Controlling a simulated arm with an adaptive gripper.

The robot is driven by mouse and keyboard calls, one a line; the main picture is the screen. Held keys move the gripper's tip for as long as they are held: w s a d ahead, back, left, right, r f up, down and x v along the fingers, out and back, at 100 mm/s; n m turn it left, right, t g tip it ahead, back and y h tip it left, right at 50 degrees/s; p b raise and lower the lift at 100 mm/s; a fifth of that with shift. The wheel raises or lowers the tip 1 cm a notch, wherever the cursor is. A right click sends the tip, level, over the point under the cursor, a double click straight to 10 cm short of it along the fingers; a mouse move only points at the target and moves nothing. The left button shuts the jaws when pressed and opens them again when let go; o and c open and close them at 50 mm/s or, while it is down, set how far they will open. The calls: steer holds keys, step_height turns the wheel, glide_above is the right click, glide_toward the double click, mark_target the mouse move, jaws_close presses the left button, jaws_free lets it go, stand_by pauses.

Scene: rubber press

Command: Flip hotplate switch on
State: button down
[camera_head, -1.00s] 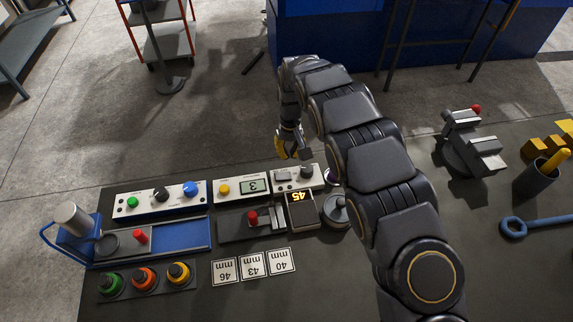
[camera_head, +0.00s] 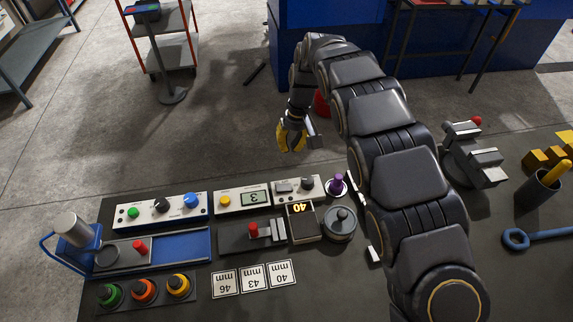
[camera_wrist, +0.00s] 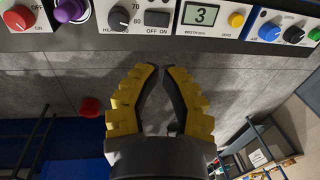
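The heating panel (camera_head: 297,189) is a white box at the back edge of the bench, with a grey knob (camera_head: 307,183) and a dark rocker switch (camera_head: 283,187). In the wrist view the switch (camera_wrist: 158,18) has OFF and ON printed below it; which side is pressed I cannot tell. The knob (camera_wrist: 119,17) is beside it. My gripper (camera_head: 291,144) has yellow ribbed fingers and hangs beyond the panel, apart from it. In the wrist view my gripper (camera_wrist: 162,68) has its tips nearly together, with nothing between them, pointing toward the switch.
A purple knob (camera_head: 337,182) stands right of the panel. The display panel (camera_head: 242,199) adjoins on the left.

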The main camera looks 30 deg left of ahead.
mark_target(281, 187)
steer(key=shift+s, duration=0.1)
steer(key=f, duration=0.4)
steer(key=s+a+f, duration=0.1)
steer(key=f, duration=0.9)
steer(key=shift+s+a, duration=0.3)
steer(key=shift+a, duration=0.05)
steer(key=shift+s+a+f+t+h, duration=0.1)
steer(key=shift+s+f+t+h, duration=0.05)
steer(key=shift+f+t+h, duration=0.3)
steer(key=shift+w+d+r, duration=0.15)
steer(key=shift+w+d, duration=0.5)
steer(key=shift+d, duration=0.1)
steer(key=shift+r, duration=0.15)
step_height(281, 187, up, 14)
steer(key=w+d, duration=0.1)
steer(key=shift+w, duration=0.2)
